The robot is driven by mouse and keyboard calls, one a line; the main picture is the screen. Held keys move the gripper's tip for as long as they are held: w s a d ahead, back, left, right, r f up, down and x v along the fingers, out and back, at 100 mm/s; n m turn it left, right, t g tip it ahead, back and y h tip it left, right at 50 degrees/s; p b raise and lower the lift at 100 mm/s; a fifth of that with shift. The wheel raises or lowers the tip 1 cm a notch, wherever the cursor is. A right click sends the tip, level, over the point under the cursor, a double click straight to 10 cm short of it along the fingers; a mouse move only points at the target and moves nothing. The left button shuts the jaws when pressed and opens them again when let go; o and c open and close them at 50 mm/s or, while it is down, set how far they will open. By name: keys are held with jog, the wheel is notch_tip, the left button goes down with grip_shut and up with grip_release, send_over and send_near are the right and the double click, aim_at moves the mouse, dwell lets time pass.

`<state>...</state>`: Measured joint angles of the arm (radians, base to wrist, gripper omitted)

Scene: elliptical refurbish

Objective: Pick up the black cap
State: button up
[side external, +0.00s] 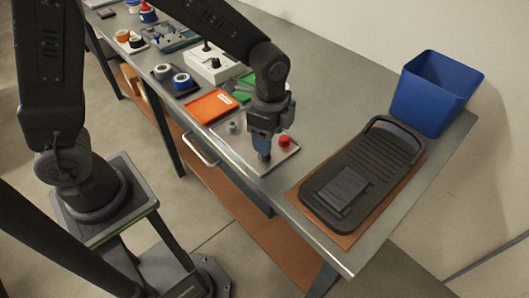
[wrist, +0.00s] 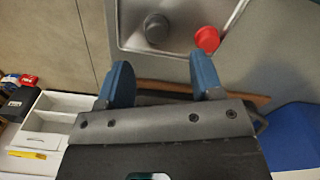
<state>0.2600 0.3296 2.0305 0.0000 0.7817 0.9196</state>
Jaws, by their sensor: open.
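The black cap (wrist: 157,28) is a dark, round knob on a metal tray (wrist: 178,47) in the wrist view. It looks dark grey in the side external view (side external: 232,127). A red cap (wrist: 207,39) sits to its right on the same tray; it also shows in the side external view (side external: 284,141). My gripper (wrist: 162,75) is open, its two blue fingers apart with nothing between them. In the wrist view the black cap lies beyond the fingertips. In the side external view my gripper (side external: 263,155) hangs over the tray's front part, between the two caps.
An orange tray (side external: 210,107) and a white box with black knobs (side external: 211,63) stand behind the metal tray. A black elliptical pedal (side external: 365,175) lies on a brown mat to the right, with a blue bin (side external: 434,92) behind it. Tape rolls and other parts crowd the table's far left.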

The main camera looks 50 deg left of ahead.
jog(key=shift+s+a+f, duration=0.1)
jog(key=shift+a+f, duration=0.05)
jog(key=shift+f, duration=1.2)
jog(key=shift+s+a+f, duration=0.1)
jog(key=shift+f, duration=1.25)
jog(key=shift+c, duration=0.3)
jog(key=c, duration=0.9)
